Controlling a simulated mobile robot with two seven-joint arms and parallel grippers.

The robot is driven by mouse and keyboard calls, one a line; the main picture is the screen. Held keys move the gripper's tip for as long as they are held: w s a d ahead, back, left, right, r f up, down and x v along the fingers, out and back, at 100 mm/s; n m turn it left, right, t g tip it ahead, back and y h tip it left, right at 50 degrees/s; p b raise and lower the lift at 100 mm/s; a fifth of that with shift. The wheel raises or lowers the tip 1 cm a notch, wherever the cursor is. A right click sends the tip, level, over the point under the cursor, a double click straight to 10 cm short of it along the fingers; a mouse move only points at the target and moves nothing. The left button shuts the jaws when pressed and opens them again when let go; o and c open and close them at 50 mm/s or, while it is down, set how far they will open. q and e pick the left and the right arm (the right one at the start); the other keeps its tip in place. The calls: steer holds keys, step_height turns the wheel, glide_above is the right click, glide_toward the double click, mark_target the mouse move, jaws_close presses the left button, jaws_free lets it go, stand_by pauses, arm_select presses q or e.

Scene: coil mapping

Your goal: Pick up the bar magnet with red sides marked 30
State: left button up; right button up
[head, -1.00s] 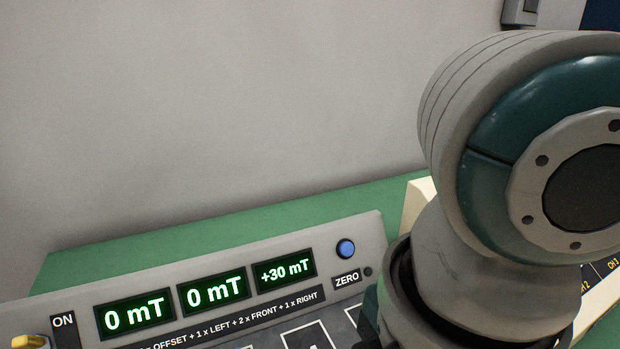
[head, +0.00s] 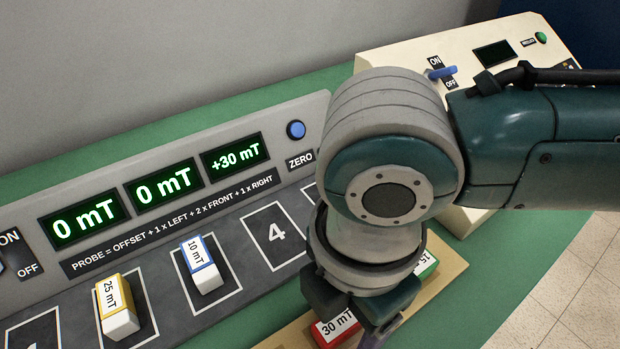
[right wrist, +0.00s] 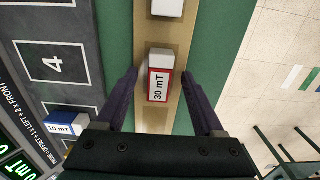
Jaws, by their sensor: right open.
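The red-sided bar magnet marked 30 mT (head: 333,328) lies on a tan strip, partly hidden by my right gripper (head: 355,315) in the head view. In the right wrist view the magnet (right wrist: 159,84), white-ended with a red-edged label, lies between the two fingers of my right gripper (right wrist: 160,73). The fingers are open, with a gap on each side of the magnet; they do not appear to touch it. My left gripper is not in view.
A green-sided magnet (head: 428,265) lies further along the tan strip (head: 445,255). A yellow magnet (head: 118,308) and a blue magnet (head: 203,265) sit on the dark numbered panel. Slot 4 (head: 275,235) is empty. A cream box (head: 400,55) stands at the back right.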

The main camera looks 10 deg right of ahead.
jaws_close()
stand_by(0.4)
